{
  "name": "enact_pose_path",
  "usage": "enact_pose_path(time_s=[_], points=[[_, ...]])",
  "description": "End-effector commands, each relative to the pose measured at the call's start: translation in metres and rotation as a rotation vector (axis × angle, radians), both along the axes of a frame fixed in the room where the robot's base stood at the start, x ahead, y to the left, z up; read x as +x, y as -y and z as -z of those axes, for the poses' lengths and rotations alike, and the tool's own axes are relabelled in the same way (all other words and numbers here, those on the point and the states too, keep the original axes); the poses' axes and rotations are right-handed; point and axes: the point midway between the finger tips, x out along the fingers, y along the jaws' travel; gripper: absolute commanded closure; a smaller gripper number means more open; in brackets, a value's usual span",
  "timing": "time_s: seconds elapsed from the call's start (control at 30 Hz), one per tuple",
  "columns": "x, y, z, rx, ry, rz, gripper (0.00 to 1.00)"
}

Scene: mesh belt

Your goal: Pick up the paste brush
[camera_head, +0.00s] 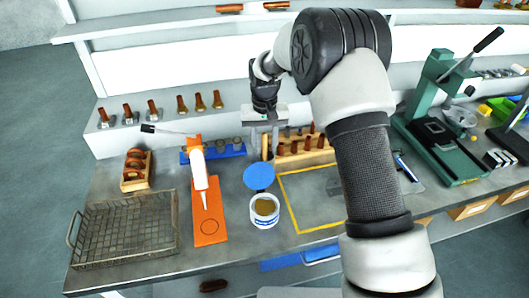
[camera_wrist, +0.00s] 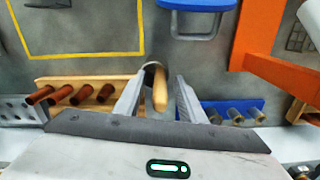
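A tan wooden handle, apparently the paste brush (camera_wrist: 160,92), stands between my two fingers in the wrist view. Its lower end sits in or behind a dark round rim, and its bristles are hidden. My gripper (camera_wrist: 161,78) is open around the handle, with a gap visible on both sides. In the head view my gripper (camera_head: 270,150) points down at the left end of the wooden rack, and I cannot make out the brush there.
A wooden rack (camera_head: 306,152) with brown-handled tools is beside my gripper. A wire basket (camera_head: 126,232) is left; a green press (camera_head: 440,145) is right.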

Motion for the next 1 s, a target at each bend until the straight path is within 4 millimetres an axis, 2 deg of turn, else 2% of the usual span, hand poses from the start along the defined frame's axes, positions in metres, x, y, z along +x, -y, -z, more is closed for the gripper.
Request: enact_pose_path(time_s=[0.03,0.2,0.23,0.57,0.67,1.0], points=[[0.0,0.0,0.0,0.0,0.0,0.0,0.7],[0.0,0.0,0.0,0.0,0.0,0.0,0.99],[0.0,0.0,0.0,0.0,0.0,0.0,1.0],[0.001,0.0,-0.006,0.0,0.002,0.0,1.0],[0.001,0.0,-0.019,0.0,0.003,0.0,1.0],[0.001,0.0,-0.084,0.001,0.003,0.0,1.0]])
